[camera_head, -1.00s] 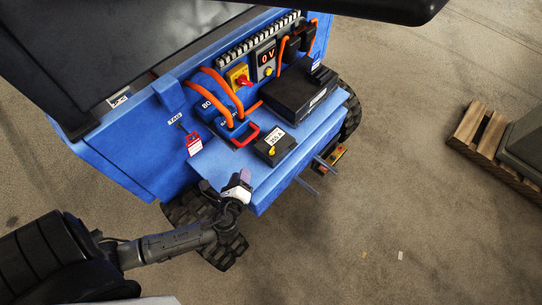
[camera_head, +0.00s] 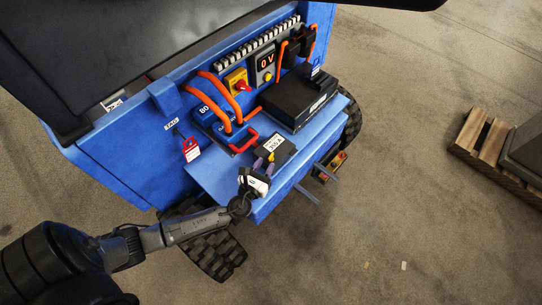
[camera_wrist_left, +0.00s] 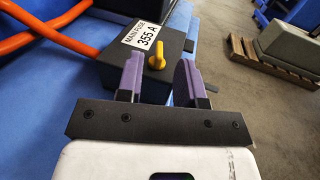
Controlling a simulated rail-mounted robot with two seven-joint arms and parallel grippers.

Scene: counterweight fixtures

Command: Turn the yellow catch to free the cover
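The yellow catch (camera_wrist_left: 157,57) is a small knob on the front corner of a black cover (camera_wrist_left: 175,38). The cover bears a white label reading "MAIN FUSE 355 A" and also shows in the head view (camera_head: 285,157). It sits at the front edge of a blue shelf. My left gripper (camera_head: 263,164) is at the near side of the cover. In the left wrist view its purple fingers (camera_wrist_left: 159,78) are spread, one on each side of the catch in the picture, with nothing between them. Whether they touch the cover is unclear. My right gripper is not in view.
Orange cables (camera_head: 222,92) loop behind the cover. A red handle (camera_head: 244,139), a red tag (camera_head: 190,148), a larger black box (camera_head: 299,97) and a panel display reading "0 V" (camera_head: 266,60) are close by. A wooden pallet (camera_head: 495,145) stands on open floor at right.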

